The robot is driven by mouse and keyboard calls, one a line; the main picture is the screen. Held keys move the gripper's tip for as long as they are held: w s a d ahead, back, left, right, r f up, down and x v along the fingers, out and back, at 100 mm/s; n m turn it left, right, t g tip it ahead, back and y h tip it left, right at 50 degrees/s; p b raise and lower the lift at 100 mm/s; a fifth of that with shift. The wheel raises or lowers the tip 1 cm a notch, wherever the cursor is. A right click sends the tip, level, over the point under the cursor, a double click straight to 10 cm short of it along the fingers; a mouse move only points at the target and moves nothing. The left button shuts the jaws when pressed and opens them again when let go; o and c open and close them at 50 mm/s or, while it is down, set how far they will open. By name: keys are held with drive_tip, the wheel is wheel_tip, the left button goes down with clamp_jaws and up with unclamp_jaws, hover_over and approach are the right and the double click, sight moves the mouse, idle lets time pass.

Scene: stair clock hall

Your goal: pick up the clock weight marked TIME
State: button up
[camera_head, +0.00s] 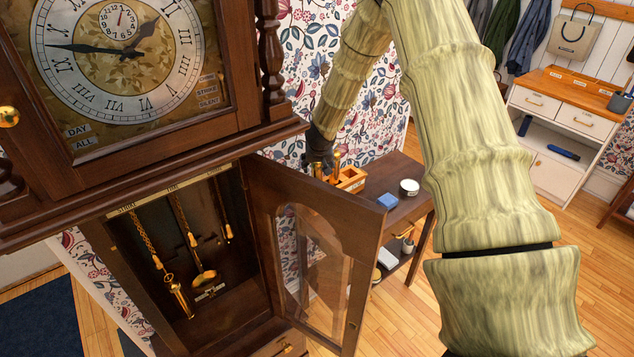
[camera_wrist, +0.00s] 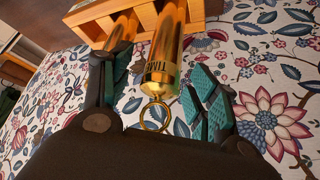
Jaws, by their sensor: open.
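The brass weight marked TIME (camera_wrist: 165,55) stands in a wooden rack, with a ring at its end nearest my wrist. My gripper (camera_wrist: 160,85) is open, one teal-padded finger on each side of this weight; I cannot tell whether either pad touches it. A second brass weight (camera_wrist: 122,25) stands beside it, partly behind the left finger. In the head view my gripper (camera_head: 321,150) is at the rack (camera_head: 352,180) on a brown side table, and the marking cannot be read there.
The tall clock's open glazed door (camera_head: 318,250) stands between its case and the side table (camera_head: 415,205). In the case hang chains, a brass weight (camera_head: 178,298) and a pendulum (camera_head: 204,279).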

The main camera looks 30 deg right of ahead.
drive_tip(key=shift+w+d+f, duration=0.15)
drive_tip(key=shift+w+f, duration=0.25)
drive_tip(key=shift+f, duration=0.2)
drive_tip(key=shift+c, duration=0.4)
clamp_jaws()
drive_tip(key=shift+r, duration=0.15)
